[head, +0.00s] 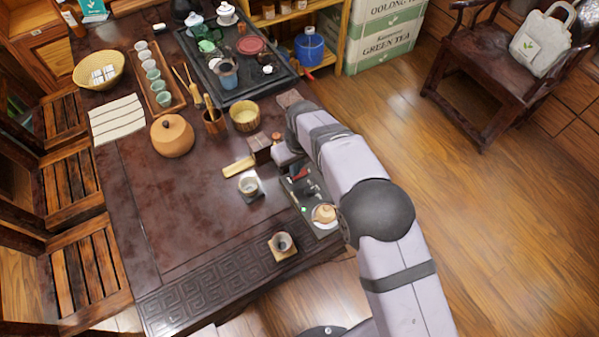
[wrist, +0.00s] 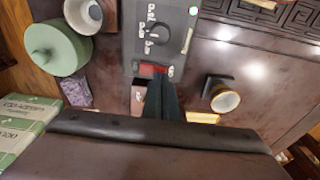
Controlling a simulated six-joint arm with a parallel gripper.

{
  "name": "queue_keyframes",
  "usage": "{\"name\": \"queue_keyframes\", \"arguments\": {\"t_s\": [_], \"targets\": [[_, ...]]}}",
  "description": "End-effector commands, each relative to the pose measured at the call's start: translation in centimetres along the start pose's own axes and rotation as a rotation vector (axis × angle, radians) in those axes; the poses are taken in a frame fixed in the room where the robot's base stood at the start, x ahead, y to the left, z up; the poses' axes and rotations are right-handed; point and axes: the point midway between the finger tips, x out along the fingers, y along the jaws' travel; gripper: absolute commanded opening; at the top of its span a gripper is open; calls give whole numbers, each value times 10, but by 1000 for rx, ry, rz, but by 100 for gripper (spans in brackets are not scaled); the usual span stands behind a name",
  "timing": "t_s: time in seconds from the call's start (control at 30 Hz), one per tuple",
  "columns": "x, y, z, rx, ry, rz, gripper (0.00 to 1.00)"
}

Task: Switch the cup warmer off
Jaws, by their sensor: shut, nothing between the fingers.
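The cup warmer (head: 301,190) is a dark, flat unit near the table's right edge, partly behind my arm. In the wrist view the warmer's grey panel (wrist: 177,25) has a black knob (wrist: 158,33), pale markings and a red switch (wrist: 152,70), also seen in the head view (head: 298,175). I cannot tell which way the switch is set. My gripper (wrist: 161,80) is shut and empty, its tips close by the red switch; contact is unclear.
A small cup (wrist: 226,100) stands on a dark coaster beside the warmer; the head view shows it too (head: 249,185). A dark cup (head: 281,243) stands nearer the front. A green round vessel (wrist: 58,48) is left in the wrist view. The table's front left is clear.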

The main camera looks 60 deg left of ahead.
Motion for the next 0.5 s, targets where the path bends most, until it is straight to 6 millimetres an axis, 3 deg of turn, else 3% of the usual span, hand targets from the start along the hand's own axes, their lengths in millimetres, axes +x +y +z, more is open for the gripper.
{"name": "queue_keyframes", "arguments": {"t_s": [0.5], "targets": [[8,0,1,0,0,0,0]]}}
